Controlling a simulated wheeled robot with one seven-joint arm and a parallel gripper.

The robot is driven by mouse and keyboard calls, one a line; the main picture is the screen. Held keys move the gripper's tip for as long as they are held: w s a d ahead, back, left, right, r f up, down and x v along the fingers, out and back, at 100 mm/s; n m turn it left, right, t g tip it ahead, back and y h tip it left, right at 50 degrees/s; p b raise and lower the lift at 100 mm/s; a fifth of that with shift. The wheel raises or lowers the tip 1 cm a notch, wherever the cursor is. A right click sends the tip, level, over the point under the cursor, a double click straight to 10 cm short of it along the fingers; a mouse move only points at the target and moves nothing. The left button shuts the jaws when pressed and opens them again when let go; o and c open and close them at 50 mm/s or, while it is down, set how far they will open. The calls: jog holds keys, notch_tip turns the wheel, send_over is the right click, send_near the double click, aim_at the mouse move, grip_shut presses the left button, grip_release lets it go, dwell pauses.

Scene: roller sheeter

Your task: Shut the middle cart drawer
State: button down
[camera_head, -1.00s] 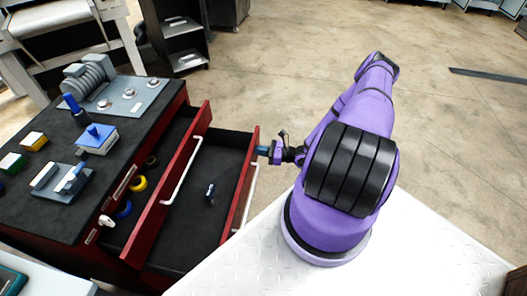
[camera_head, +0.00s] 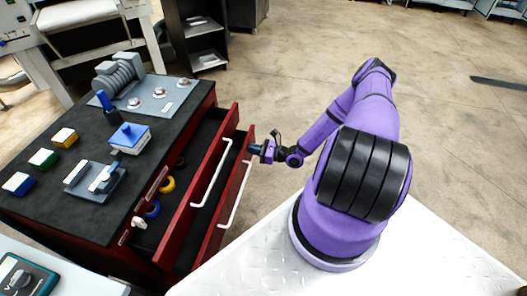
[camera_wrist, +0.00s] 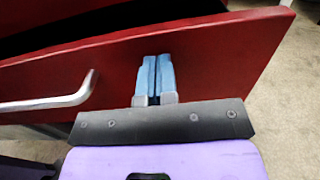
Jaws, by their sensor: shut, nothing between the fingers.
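The red tool cart has two open drawers. The upper drawer (camera_head: 207,178) sticks out, with its white handle on the front. Below it, the lower open drawer, seemingly the middle one (camera_head: 239,173), reaches slightly farther out, and its inside is mostly hidden by the upper drawer. My gripper (camera_head: 254,149) is shut and empty, at the far end of this lower drawer's front. In the wrist view its blue fingertips (camera_wrist: 155,75) meet or nearly meet the red drawer front (camera_wrist: 215,60), right of the handle (camera_wrist: 55,103).
The cart top (camera_head: 55,205) carries a grey fixture, a blue block and several small coloured blocks. Yellow (camera_head: 167,184) and blue rings lie in the upper drawer. A dark shelf unit (camera_head: 195,35) stands behind.

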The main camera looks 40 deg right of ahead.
jog(key=x, duration=1)
jog(key=shift+w, duration=0.2)
